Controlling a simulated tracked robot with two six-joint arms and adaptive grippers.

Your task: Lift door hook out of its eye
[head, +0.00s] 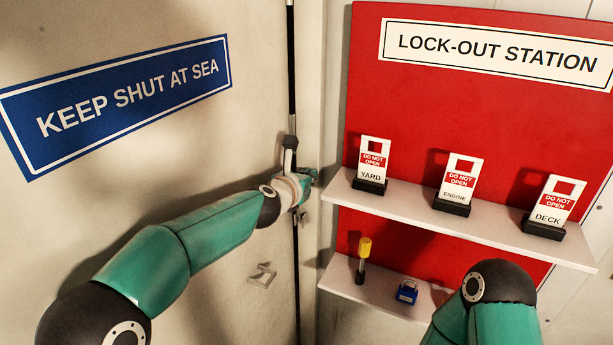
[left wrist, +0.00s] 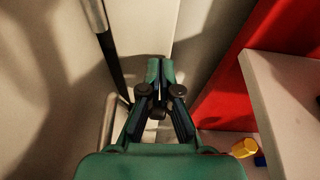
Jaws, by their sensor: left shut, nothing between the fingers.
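My left gripper (head: 308,178) is at the door's edge by the corner with the adjoining wall, level with the upper shelf. In the left wrist view its fingers (left wrist: 160,72) are together, with nothing between them. The pale door (head: 150,215) carries a blue "KEEP SHUT AT SEA" sign (head: 120,97). I cannot pick out the door hook or its eye for certain; the gripper and wrist cover part of the door edge. My right arm shows at lower right; its gripper is outside the view.
A dark vertical rod (head: 291,70) runs along the door edge, also in the left wrist view (left wrist: 106,50). A small handle (head: 262,275) sits lower on the door. Right of the gripper, the upper shelf (head: 480,230) holds three tags; the lower shelf (head: 340,283) holds a yellow-topped item (head: 364,247) and blue padlock (head: 407,292).

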